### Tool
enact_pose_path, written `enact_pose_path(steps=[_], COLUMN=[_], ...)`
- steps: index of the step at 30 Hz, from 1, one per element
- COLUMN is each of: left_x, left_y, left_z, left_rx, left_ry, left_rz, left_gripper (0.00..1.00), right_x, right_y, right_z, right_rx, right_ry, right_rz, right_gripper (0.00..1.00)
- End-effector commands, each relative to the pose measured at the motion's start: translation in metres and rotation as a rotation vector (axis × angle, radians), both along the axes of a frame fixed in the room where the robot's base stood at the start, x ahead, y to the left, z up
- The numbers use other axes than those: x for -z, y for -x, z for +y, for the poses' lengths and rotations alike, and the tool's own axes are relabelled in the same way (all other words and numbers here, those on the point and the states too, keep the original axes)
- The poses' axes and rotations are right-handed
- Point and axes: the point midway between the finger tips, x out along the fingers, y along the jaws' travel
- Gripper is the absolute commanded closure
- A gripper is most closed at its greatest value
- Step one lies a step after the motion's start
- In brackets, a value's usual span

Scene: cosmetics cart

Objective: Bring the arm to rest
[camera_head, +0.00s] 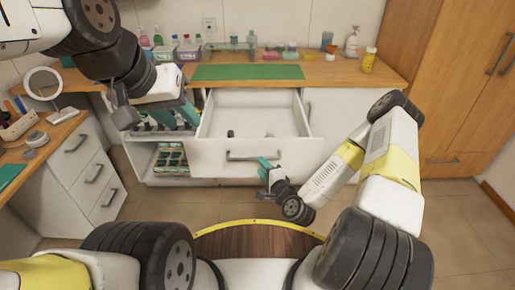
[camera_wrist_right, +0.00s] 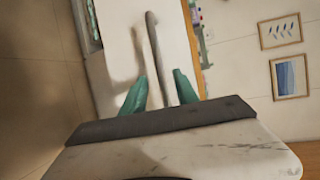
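My right gripper (camera_head: 266,164) is low in front of the open drawer (camera_head: 222,158), close to the right end of its handle (camera_head: 254,156). In the right wrist view my right gripper (camera_wrist_right: 160,80) has its two teal fingers spread, with nothing held between them. The grey handle (camera_wrist_right: 155,45) shows between and past the fingertips; I cannot tell whether they touch it. My left gripper (camera_head: 180,112) is at the left, over the cart's open lower left compartment. Its teal part shows, but its finger gap is not clear.
Small dark items lie in the drawer. A side desk (camera_head: 45,150) with a round mirror (camera_head: 43,82) stands left. A wooden cabinet (camera_head: 465,80) stands right, with clear floor before it.

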Motion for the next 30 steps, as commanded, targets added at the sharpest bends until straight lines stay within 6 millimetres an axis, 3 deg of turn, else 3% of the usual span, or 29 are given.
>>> enact_pose_path(steps=[19, 25, 30], left_x=[0.000, 0.000, 0.000], left_y=[0.000, 0.000, 0.000], left_z=[0.000, 0.000, 0.000], left_rx=[0.000, 0.000, 0.000], left_ry=[0.000, 0.000, 0.000], left_rz=[0.000, 0.000, 0.000], left_gripper=[0.64, 0.64, 0.64], right_x=[-0.004, -0.020, -0.043], right_y=[0.004, -0.011, -0.020], right_z=[-0.003, -0.006, -0.020], right_rx=[-0.022, -0.173, -0.308], right_ry=[0.033, 0.281, 0.553], right_rz=[-0.002, 0.000, 0.022], right_gripper=[0.64, 0.64, 0.64])
